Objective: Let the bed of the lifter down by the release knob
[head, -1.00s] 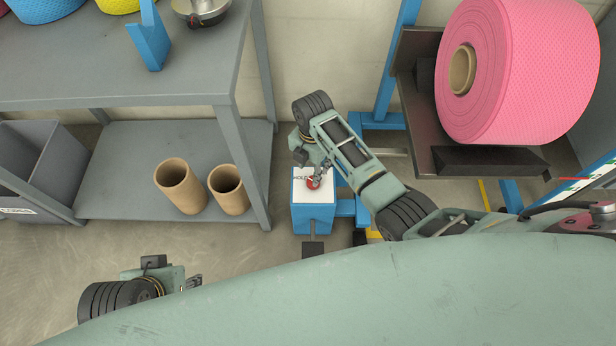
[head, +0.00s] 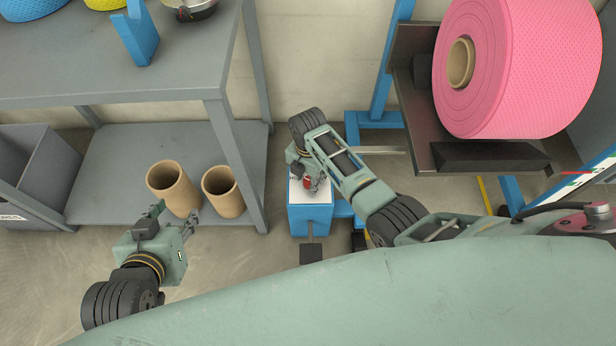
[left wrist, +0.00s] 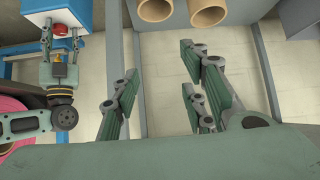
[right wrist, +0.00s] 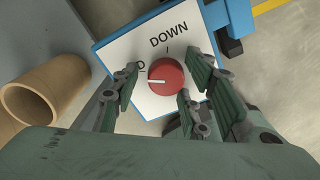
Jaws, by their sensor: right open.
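The red release knob (head: 307,182) sits on the white top plate of a blue box (head: 311,220). In the right wrist view the knob (right wrist: 166,76) has its white pointer line turned left, towards a word ending in D; "DOWN" is printed above it. My right gripper (right wrist: 168,82) is open, its fingers on either side of the knob; I cannot tell whether they touch it. The lifter's dark bed (head: 412,100) bears a large pink roll (head: 520,70). My left gripper (head: 174,214) is open and empty, low in front of the shelf; its spread fingers show in the left wrist view (left wrist: 160,85).
A grey bench (head: 150,85) with a lower shelf (head: 110,170) stands at left, bearing two cardboard tubes (head: 222,192). A grey bin (head: 45,170) is at far left. A dark pedal (head: 311,253) lies before the blue box. Blue lifter post (head: 388,70) rises behind.

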